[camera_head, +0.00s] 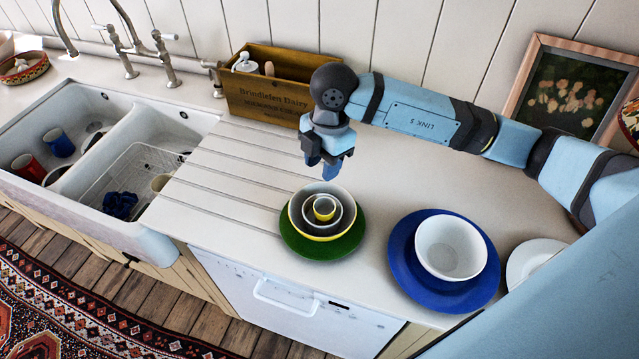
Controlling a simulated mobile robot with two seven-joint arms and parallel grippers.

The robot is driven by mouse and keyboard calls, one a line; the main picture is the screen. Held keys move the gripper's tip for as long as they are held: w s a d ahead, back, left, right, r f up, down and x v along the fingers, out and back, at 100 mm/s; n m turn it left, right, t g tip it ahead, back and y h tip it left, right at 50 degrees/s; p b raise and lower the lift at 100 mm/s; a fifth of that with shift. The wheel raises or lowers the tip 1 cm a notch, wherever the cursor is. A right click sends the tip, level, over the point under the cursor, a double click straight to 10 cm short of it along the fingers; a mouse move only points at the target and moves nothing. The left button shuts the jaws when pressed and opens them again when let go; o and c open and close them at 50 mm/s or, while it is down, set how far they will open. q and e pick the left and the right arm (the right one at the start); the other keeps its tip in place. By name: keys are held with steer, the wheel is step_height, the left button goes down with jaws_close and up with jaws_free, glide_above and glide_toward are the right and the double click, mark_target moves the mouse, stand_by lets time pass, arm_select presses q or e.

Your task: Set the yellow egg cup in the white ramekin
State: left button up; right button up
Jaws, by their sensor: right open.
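The small yellow egg cup (324,207) stands upright inside the white ramekin (341,222), apparently resting in it. The ramekin sits in a larger bowl with a yellow outside and pale inside (297,217), which stands on a green plate (291,240). The contact under the egg cup is hidden by its own body. My right gripper (323,170) is open and empty, pointing down above and behind the stack, apart from the egg cup. My left gripper is out of view.
A blue plate (402,267) carries a white bowl (450,248) to the right; a white plate (527,258) lies beyond. A wooden crate (270,95) and a framed picture (570,95) stand at the wall. The double sink (130,115) holds mugs. The ridged counter left of the stack is clear.

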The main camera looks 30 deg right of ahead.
steer(key=r, duration=0.3)
steer(key=shift+w+d+r, duration=0.1)
steer(key=shift+d+r, duration=0.15)
steer(key=shift+r, duration=0.1)
